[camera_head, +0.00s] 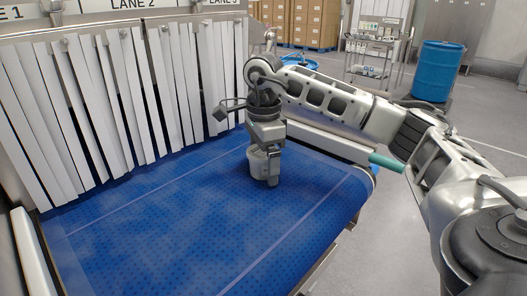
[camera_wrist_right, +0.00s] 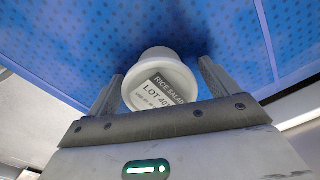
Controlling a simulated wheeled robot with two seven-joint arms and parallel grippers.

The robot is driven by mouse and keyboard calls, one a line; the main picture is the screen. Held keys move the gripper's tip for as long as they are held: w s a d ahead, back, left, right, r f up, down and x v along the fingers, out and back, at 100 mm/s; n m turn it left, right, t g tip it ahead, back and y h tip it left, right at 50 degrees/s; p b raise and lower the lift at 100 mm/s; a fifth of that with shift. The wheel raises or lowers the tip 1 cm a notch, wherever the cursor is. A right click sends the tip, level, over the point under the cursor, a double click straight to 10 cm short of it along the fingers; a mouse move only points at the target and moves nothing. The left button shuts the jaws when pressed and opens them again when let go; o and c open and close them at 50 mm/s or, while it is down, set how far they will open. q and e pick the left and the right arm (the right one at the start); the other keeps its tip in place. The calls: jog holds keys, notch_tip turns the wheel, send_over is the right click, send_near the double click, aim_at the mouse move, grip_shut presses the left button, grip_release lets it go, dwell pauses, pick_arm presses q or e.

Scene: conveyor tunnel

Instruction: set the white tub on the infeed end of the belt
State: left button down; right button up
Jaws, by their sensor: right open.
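The white tub (camera_head: 256,167) stands on the blue belt (camera_head: 170,230), towards its far side, outside the strip curtain. In the right wrist view the tub (camera_wrist_right: 155,62) shows a label reading "RICE SALAD" and "LOT 40", partly cut off by the gripper body. My right gripper (camera_head: 266,174) reaches down over the tub from above. Its jaws are open, with one finger on each side of the tub; a narrow gap shows on the right side in the wrist view. Whether the left finger touches it I cannot tell. My left gripper is out of view.
White strip curtains (camera_head: 120,100) hang along the left under lane signs. A pale side rail (camera_head: 325,140) runs along the belt's far edge. A blue drum (camera_head: 437,72), a wire cart (camera_head: 372,50) and stacked cartons (camera_head: 305,22) stand behind. The near belt is clear.

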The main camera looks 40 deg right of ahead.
notch_tip(320, 180, up, 6)
jog(key=shift+f, duration=0.1)
notch_tip(320, 180, up, 5)
jog(key=shift+r+p, duration=0.1)
jog(key=shift+p, duration=0.75)
jog(key=shift+r, duration=0.55)
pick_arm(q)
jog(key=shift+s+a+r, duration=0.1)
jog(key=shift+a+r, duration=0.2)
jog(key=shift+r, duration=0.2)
pick_arm(e)
jog(key=shift+r, duration=0.1)
